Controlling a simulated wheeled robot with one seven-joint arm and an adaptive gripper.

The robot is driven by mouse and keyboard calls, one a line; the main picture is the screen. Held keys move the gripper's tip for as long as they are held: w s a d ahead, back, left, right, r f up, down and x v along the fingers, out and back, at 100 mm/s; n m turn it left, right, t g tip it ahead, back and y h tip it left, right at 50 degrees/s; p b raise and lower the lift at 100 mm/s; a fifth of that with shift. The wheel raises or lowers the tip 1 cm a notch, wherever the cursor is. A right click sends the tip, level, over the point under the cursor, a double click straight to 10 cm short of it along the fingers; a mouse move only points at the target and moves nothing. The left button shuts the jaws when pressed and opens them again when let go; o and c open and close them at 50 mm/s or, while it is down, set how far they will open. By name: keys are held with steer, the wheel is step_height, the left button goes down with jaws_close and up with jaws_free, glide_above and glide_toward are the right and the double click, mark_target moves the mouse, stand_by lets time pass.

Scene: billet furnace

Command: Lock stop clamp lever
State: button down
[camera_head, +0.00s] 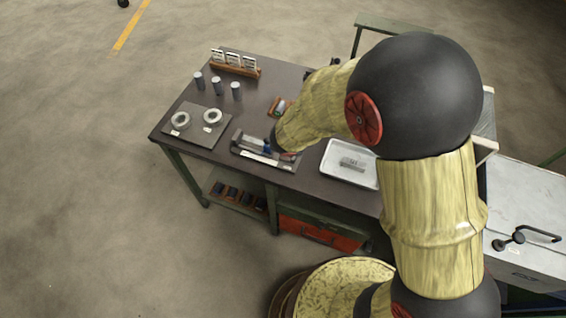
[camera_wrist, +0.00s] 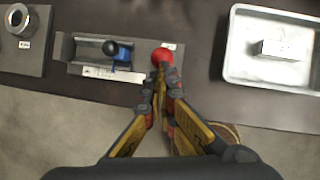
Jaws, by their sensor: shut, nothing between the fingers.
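The stop clamp fixture is a grey channel (camera_wrist: 85,49) on the bench, with a white label strip along its front edge. A blue part with a black ball knob (camera_wrist: 112,49) sits in it. A red ball knob (camera_wrist: 161,55), seemingly the clamp lever's, is at the fixture's right end; its stem is hidden. My gripper (camera_wrist: 163,80) is shut and empty, with its fingertips just in front of the red knob; I cannot tell if they touch it. In the head view the fixture (camera_head: 250,148) shows left of my arm, which hides much of the gripper.
A white tray (camera_head: 332,170) holding a metal block (camera_head: 352,163) stands to the right. A plate (camera_head: 197,132) with two rings is to the left; several cylinders and a card rack (camera_head: 236,69) stand behind. A grey cabinet (camera_head: 530,215) with a black handle is far right.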

steer(key=shift+w+d+r+p, duration=0.15)
steer(key=shift+w+p, duration=0.1)
steer(key=shift+p, duration=0.45)
steer(key=p, duration=0.1)
steer(key=w+p, duration=0.2)
steer(key=shift+w+d+r, duration=0.1)
steer(key=shift+d+r, duration=0.25)
steer(key=shift+w+d+f+p, duration=0.1)
steer(key=shift+w+d+p, duration=0.2)
steer(key=shift+w, duration=0.35)
steer(key=shift+w+d+r+p, duration=0.15)
steer(key=shift+w+p, duration=0.2)
steer(key=shift+w, duration=0.25)
steer(key=shift+w+d+f+p, duration=0.15)
steer(key=shift+w+d+p, duration=0.15)
steer(key=shift+w, duration=0.35)
